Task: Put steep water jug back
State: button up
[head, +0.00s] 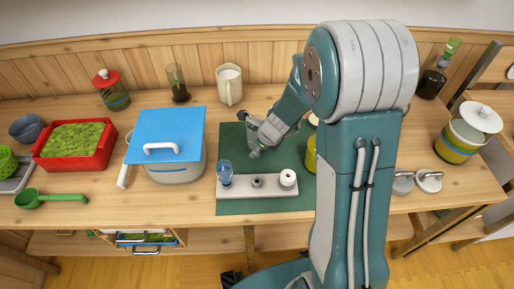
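A cream jug (229,88) with a side handle stands upright at the back of the wooden counter and looks like the task's jug. It holds something pale at the top. My gripper (255,150) is over the green mat (240,207), in front of and right of that jug and apart from it. The gripper is small in view and its fingers point down. A greyish shape by the fingers is too small to make out, so I cannot tell whether they hold anything.
On the mat, a pale strip (240,190) carries a blue bottle (224,173) and a white round piece (288,178). My arm partly hides a yellow-green jar (310,155). Left stand a blue-lidded pot (168,135) and red tray (106,147). A dark-filled glass (178,83) stands left of the jug.

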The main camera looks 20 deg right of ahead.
jog(key=v, duration=1.2)
jog(key=s+a+r+n+t+h, duration=0.1)
jog(key=s+r+n, duration=0.5)
jog(key=s+n, duration=0.3)
jog(key=s+a+r+n+t+h, duration=0.1)
jog(key=s+r+n, duration=0.5)
jog(key=n, duration=1.1)
jog(key=s+h, duration=0.1)
jog(key=s, duration=0.3)
jog(key=shift+r, duration=0.4)
